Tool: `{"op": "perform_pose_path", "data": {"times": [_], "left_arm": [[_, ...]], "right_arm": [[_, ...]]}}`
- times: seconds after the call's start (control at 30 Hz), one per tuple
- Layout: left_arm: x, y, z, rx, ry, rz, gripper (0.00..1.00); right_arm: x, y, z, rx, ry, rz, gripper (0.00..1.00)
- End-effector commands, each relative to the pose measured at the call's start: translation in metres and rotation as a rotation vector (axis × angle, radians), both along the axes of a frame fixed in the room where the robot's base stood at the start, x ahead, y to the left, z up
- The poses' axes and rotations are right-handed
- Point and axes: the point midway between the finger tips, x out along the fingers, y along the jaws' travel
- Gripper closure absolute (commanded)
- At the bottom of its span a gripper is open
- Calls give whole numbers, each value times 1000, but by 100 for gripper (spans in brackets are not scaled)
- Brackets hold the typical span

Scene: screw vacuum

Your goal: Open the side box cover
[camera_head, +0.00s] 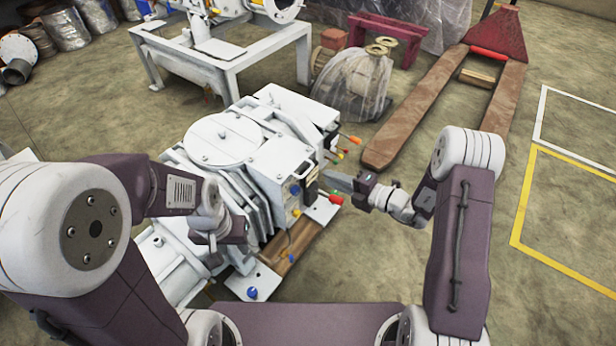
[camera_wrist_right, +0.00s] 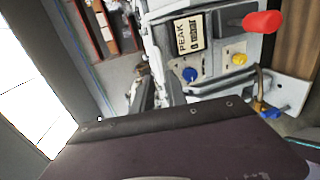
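The white side box (camera_head: 283,170) sits on the right side of the white vacuum machine (camera_head: 225,138). Its face carries a black-and-cream label, a blue knob and a yellow knob. In the right wrist view the box face (camera_wrist_right: 210,62) shows these close up, with a red-tipped handle (camera_wrist_right: 262,22) at upper right. I cannot make out the cover's edge or any gap. My right gripper (camera_head: 328,179) points left at the box's right side; I cannot tell whether it touches. My left gripper (camera_head: 213,240) hangs over the machine's near left side, its fingers partly hidden.
Several coloured levers (camera_head: 345,148) stick out on the machine's right side. A wooden beam (camera_head: 300,250) lies under its near edge. A brown pallet jack (camera_head: 425,110) stands at upper right, beside a wrapped object (camera_head: 355,85). Floor to the right is clear.

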Motion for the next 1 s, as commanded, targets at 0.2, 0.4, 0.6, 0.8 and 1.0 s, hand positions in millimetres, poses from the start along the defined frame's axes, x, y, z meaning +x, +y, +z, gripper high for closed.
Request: {"op": "perform_pose_path", "data": {"times": [0.2,0.4,0.6,0.8,1.0], "left_arm": [[0,0,-7,0,-1,0,64],[0,0,-29,0,-1,0,64],[0,0,-45,0,0,0,64],[0,0,-48,0,0,0,64],[0,0,-47,0,0,0,64]], "right_arm": [[3,2,-5,-1,-2,-1,82],[23,34,-17,-2,-5,4,82],[45,61,-23,-1,-4,1,82],[53,71,-22,-1,-3,-2,82],[53,71,-21,-1,-1,-3,85]]}}
